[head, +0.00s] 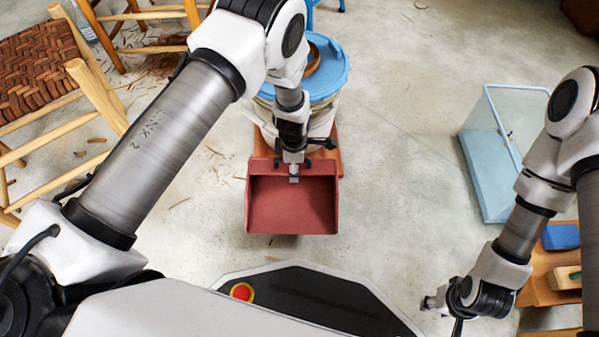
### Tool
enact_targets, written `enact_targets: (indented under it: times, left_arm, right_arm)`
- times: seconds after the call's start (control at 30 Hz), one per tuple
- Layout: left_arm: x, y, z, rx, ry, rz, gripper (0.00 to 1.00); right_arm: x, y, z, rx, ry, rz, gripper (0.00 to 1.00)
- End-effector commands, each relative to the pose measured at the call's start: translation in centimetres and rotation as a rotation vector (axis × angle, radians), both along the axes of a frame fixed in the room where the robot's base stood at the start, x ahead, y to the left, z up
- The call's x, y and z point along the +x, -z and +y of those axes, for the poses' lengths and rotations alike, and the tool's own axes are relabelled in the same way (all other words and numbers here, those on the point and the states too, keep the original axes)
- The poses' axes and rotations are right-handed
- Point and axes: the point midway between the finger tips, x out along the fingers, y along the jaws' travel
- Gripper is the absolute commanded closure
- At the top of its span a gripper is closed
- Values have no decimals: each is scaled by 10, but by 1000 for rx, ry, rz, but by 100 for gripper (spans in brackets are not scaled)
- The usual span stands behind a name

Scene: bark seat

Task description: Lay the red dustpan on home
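The red dustpan (292,205) is in the middle of the head view, its open tray facing up and its wide edge toward me. My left gripper (293,172) comes down from above at its back edge and appears shut on it there; the arm hides the handle and exact contact. A small shadow shows below the front edge, but its height above the floor is unclear. My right gripper (432,302) is low at the right, apart from the dustpan, seen side-on with its finger gap unclear. No spot marked as home can be made out.
A bucket with a blue lid (336,70) stands behind the dustpan, near an orange-brown board (334,160). A woven chair (35,65) is at left. A clear-and-blue bin (487,175) and a wooden stand with a blue block (561,237) are at right. Open concrete floor lies between.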

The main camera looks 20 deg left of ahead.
Motion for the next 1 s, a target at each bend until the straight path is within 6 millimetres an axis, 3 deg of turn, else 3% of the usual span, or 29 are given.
enact_targets:
  times: [0.03,0.27,0.7,1.0]
  left_arm:
    - [-1,16,-1,-1,-33,-2,86]
    - [-2,27,-2,-3,-76,-5,86]
    - [-3,76,-2,-3,-75,-4,86]
    - [-2,82,-2,-3,-74,-3,86]
  right_arm:
    - [0,11,0,0,1,-1,60]
    - [2,15,0,0,-1,-5,60]
    - [14,58,-1,-7,-18,-38,60]
    - [18,66,-1,-9,-24,-51,60]
